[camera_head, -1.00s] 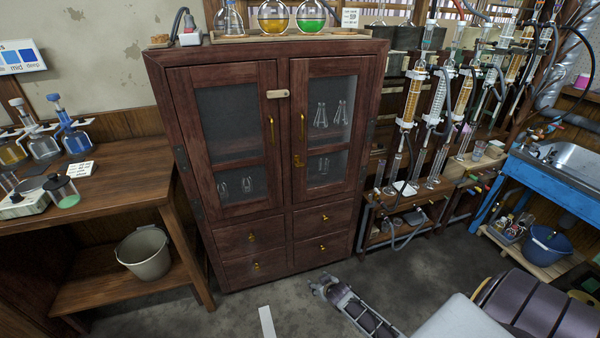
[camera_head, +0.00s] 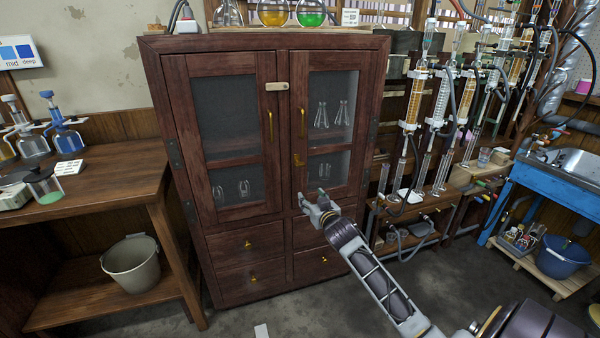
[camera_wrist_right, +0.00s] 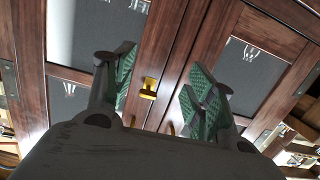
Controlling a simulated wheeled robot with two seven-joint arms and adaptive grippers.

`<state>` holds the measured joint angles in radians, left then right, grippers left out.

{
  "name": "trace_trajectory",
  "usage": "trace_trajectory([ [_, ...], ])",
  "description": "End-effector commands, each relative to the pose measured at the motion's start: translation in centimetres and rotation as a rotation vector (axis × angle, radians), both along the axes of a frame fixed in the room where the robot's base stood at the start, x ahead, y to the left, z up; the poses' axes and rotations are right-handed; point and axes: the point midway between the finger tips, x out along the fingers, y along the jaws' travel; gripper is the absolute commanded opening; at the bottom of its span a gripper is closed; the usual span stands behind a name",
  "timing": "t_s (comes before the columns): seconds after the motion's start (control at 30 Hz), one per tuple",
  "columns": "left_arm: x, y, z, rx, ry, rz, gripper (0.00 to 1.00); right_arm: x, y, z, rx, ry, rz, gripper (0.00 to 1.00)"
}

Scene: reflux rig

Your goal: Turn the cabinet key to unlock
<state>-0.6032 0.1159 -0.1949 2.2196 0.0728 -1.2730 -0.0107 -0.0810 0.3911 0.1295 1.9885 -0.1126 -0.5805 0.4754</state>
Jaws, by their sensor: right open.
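The dark red wooden cabinet (camera_head: 281,204) stands upright with both glazed doors shut. A small brass key (camera_head: 297,160) sits on the right door near the centre seam, below that door's handle. In the right wrist view the key (camera_wrist_right: 149,88) shows between my two green-padded fingers, with the door behind. My right gripper (camera_head: 313,196) is open and empty, below the key in the head view and apart from it. My left gripper is not in view.
Brass handles (camera_head: 270,126) run along the doors' inner edges. A glassware rack stands at right. Floor in front is grey.

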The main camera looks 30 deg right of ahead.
Motion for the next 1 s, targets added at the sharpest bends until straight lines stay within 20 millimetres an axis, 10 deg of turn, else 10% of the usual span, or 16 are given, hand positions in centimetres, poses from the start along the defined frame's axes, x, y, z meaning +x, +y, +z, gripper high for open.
trace_trajectory([
  [0.33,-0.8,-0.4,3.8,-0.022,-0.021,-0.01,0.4,-1.4,0.8,7.4,-0.005,-0.149,0.001,0.55],
  [1.0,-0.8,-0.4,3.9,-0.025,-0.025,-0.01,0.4,-1.1,0.7,8.0,-0.004,-0.158,0.002,0.55],
])
